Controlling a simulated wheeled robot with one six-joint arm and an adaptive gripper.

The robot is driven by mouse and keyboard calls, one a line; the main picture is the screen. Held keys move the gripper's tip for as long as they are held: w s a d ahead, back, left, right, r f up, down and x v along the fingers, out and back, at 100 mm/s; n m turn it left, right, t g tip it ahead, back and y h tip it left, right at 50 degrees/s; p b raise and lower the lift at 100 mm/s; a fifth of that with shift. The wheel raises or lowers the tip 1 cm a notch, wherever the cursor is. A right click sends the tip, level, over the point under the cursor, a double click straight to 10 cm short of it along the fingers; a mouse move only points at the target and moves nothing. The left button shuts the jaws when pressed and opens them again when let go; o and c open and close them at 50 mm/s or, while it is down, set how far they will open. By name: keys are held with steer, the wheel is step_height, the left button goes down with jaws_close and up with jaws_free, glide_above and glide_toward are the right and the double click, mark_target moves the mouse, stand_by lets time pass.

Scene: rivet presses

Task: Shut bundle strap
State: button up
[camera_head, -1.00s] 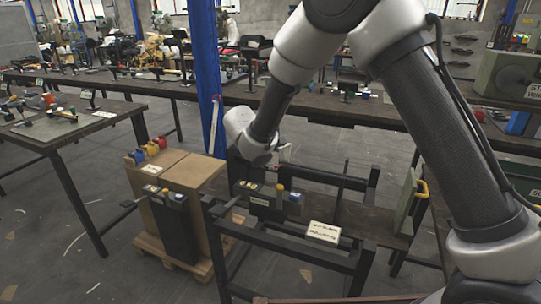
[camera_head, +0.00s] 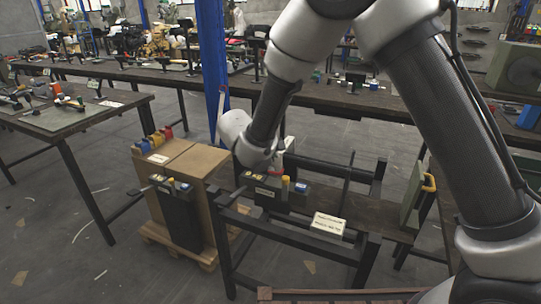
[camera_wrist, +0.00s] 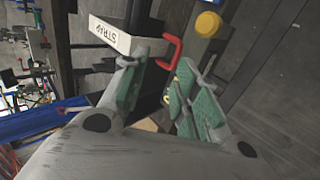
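A red bent handle (camera_wrist: 173,52) shows in the wrist view beside a white block marked STRAP (camera_wrist: 120,38). My gripper (camera_wrist: 158,78) has its two green-padded fingers apart, with the red handle at the gap near the fingertips. I cannot tell whether either finger touches it. A yellow round knob (camera_wrist: 208,24) is just beyond the right finger. In the head view, my gripper (camera_head: 274,166) is partly hidden by my wrist, low over the back of a black unit (camera_head: 268,196) on a dark frame. The strap itself cannot be made out.
A yellow post (camera_head: 285,186) and a blue block (camera_head: 301,187) stand on the unit. A white label plate (camera_head: 327,223) lies to the right. Cardboard boxes (camera_head: 190,165) on a pallet stand left, and a blue column (camera_head: 214,75) behind. A green machine (camera_head: 414,195) stands right.

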steer(key=s, duration=0.1)
steer(key=s+a, duration=0.1)
steer(key=shift+s+f, duration=0.35)
steer(key=shift+s+a+r, duration=0.1)
steer(key=shift+a, duration=0.05)
steer(key=v, duration=1.1)
steer(key=shift+s+r, duration=0.2)
steer(key=shift+r, duration=0.05)
